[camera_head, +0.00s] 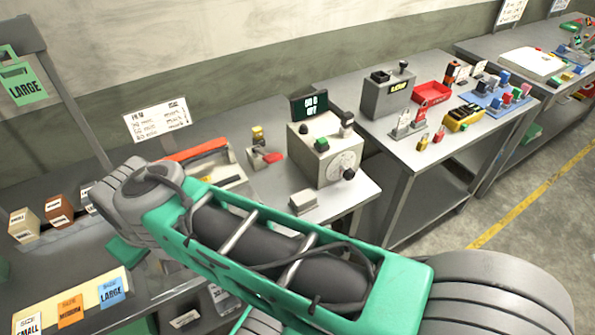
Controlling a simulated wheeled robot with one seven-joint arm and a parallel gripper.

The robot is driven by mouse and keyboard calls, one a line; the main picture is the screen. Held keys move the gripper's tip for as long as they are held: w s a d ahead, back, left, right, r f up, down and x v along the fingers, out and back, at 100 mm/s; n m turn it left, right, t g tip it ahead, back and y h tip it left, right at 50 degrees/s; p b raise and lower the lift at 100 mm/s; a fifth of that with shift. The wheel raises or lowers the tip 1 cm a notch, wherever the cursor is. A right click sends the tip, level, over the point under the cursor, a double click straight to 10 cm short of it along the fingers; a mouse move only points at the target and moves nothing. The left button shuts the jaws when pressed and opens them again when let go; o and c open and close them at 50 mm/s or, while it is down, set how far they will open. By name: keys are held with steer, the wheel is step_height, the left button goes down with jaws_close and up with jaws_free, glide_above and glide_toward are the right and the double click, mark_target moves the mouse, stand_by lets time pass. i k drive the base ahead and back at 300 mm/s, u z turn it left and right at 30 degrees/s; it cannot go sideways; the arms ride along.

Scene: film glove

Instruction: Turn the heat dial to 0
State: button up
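A beige control box (325,150) stands on the middle grey table in the head view. Its front right face has a round pale dial face (343,163) with markings too small to read. A black knob (349,174) sits at the lower edge of that face. A green button (321,144) and another dark knob (304,129) are on the box's top. No label shows which control is the heat dial. My green and grey arm crosses the foreground, apart from the box in the picture. My gripper is not visible.
A small dark display (310,105) with pale text stands behind the box. A red-handled device (203,158) lies to its left, and a small lever stand (262,148) is between them. A small grey block (303,201) lies in front. Another table (390,150) holds several items at right.

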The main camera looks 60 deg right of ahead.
mark_target(348, 174)
steer(key=u, duration=0.2)
steer(key=k, duration=0.95)
steer(key=z, duration=0.15)
